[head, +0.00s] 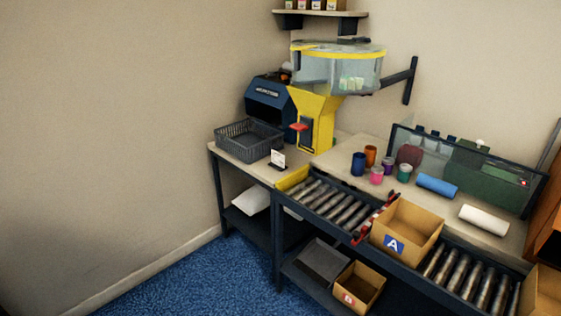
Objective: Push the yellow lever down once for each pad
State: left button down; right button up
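A yellow dispenser (316,104) stands on the left bench, with a clear round hopper (310,72) with a yellow rim on top. A few pale green and white pieces show inside the hopper; I cannot tell whether they are pads. A small red handle (298,127) sticks out to the left from the dispenser's front, beside a dark panel (306,132). I cannot make out a separate yellow lever. Neither of my grippers is in view.
A roller conveyor (335,203) runs along the front, bearing an open carton marked A (394,244). Cups and a blue roll (437,186) are behind. Blue carpet (200,280) is clear.

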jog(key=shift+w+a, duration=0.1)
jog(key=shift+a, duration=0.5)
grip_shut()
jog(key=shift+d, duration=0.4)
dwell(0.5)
